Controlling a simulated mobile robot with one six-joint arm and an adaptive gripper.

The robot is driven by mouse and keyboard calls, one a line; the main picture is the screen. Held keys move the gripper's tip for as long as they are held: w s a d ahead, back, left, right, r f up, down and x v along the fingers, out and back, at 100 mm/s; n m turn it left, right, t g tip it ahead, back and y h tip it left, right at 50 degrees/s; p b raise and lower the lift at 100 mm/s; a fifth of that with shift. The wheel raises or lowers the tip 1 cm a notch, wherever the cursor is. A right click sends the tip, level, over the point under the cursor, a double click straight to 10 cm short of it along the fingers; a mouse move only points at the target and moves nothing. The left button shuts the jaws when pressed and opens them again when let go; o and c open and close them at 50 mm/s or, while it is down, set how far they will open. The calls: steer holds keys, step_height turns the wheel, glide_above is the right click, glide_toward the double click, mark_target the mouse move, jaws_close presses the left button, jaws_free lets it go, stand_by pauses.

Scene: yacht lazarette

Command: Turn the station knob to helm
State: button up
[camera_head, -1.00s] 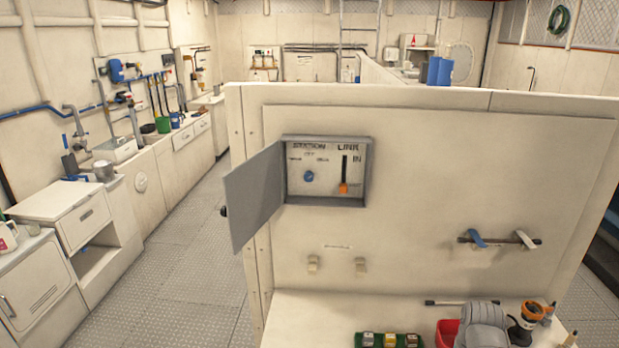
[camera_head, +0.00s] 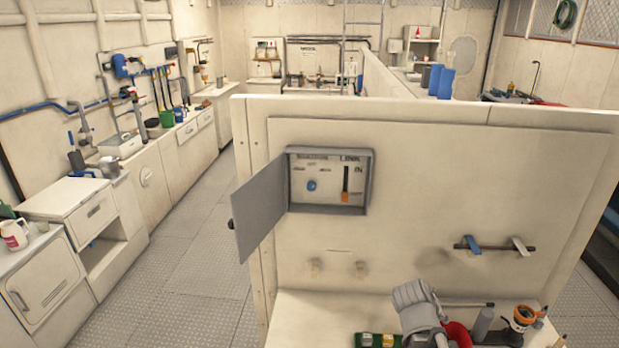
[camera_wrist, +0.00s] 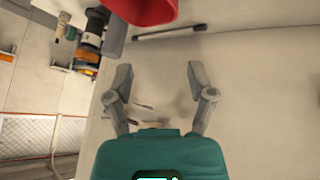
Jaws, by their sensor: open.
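The station knob (camera_head: 311,186) is a small round blue knob inside a shallow grey wall box (camera_head: 366,182) in the head view. The box door (camera_head: 262,205) stands open to the left. The small labels around the knob are too blurred to read, and I cannot tell which way it points. An orange-ended lever (camera_head: 345,197) sits low in a dark slot to its right, inside the box. My gripper (camera_wrist: 160,78) is open and empty in the wrist view, with both fingers spread before a pale surface. The knob is not visible there. In the head view I cannot make out the fingertips.
Below the box, two small pegs (camera_head: 338,268) and a rail with blue and pale hooks (camera_head: 495,246) project from the panel. A red container (camera_head: 457,334), a black-and-orange item (camera_head: 522,318) and a green tray (camera_head: 377,340) crowd the bench. The panel around the box is bare.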

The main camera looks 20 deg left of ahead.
steer(key=w+a+r+t+p, duration=0.2)
steer(key=a+r+t+p, duration=0.15)
steer(key=a+r, duration=0.45)
steer(key=n+t+y+p, duration=0.3)
steer(key=t+y+p, duration=0.4)
steer(key=t+y, duration=0.15)
glide_toward(311, 188)
steer(key=a+v, duration=0.1)
steer(key=v, duration=0.2)
steer(key=shift+s+d+r+g+y, duration=0.15)
steer(key=shift+d+g, duration=0.05)
steer(key=shift+d, duration=0.15)
steer(key=shift+s+d+r+g+y, duration=0.1)
steer(key=shift+s+d+r+g, duration=0.1)
steer(key=shift+d, duration=0.15)
steer(key=shift+w, duration=0.25)
steer(key=x, duration=1.3)
steer(key=shift+w, duration=0.25)
steer(key=shift+c, duration=0.2)
